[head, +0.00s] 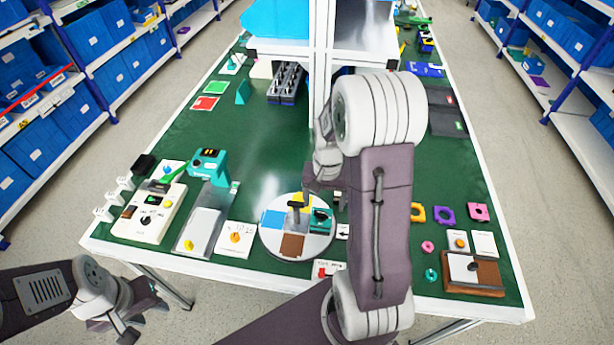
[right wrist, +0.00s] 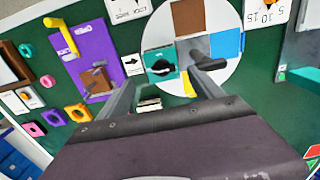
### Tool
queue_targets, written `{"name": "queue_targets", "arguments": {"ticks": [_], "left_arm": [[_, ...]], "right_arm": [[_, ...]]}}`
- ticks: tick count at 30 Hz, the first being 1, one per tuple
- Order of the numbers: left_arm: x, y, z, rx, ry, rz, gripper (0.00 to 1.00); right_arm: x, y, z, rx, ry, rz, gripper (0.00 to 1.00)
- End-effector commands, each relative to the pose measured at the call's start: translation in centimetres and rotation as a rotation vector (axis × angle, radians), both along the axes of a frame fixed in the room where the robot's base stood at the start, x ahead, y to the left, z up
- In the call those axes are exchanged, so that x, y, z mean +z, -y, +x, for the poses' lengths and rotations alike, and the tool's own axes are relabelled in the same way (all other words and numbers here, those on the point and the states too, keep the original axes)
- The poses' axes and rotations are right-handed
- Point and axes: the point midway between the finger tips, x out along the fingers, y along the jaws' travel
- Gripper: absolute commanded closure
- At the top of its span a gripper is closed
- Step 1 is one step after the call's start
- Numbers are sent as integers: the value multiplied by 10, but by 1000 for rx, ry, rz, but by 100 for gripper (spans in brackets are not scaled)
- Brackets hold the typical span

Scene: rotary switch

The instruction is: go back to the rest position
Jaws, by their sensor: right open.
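A round white disc (head: 267,246) with coloured sectors lies near the table's front edge. A teal rotary switch (head: 321,221) with a dark knob sits on its right side. The switch also shows in the right wrist view (right wrist: 158,68). A grey post with a dark bar (head: 296,207) stands at the disc's centre. My right gripper (right wrist: 165,78) is open and empty, its fingers spread above the switch side of the disc; I cannot tell whether they touch anything. In the head view my right arm hides part of it. My left gripper (head: 132,325) is low at the left, off the table; its jaws are unclear.
A white control box (head: 150,217), a teal device (head: 208,164) and several panels stand left of the disc. Coloured rings (head: 445,215) and a brown box (head: 473,274) lie at right. A white-framed rack (head: 319,50) stands behind. Shelves flank the green table.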

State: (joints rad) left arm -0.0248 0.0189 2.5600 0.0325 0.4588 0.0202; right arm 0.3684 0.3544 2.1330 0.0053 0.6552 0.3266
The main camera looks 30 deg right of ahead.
Motion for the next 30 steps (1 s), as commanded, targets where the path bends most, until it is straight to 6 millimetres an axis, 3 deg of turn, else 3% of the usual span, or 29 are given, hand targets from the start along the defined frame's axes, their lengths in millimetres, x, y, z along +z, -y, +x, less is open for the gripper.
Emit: {"name": "queue_targets", "arguments": {"ticks": [5, 7, 12, 15, 18, 30], "left_arm": [[0, 0, 0, 0, 0, 0, 62], [0, 0, 0, 0, 0, 0, 62], [0, 0, 0, 0, 0, 0, 62], [0, 0, 0, 0, 0, 0, 62], [0, 0, 0, 0, 0, 0, 62], [0, 0, 0, 0, 0, 0, 62]], "right_arm": [[1, -1, 2, 2, 8, -1, 17], [4, -13, -1, 54, 14, -2, 17], [14, -86, -33, 431, 70, -13, 17], [15, -114, -56, 618, 99, -20, 17], [15, -121, -64, 681, 111, -22, 17], [15, -120, -63, 676, 108, -23, 17]]}}
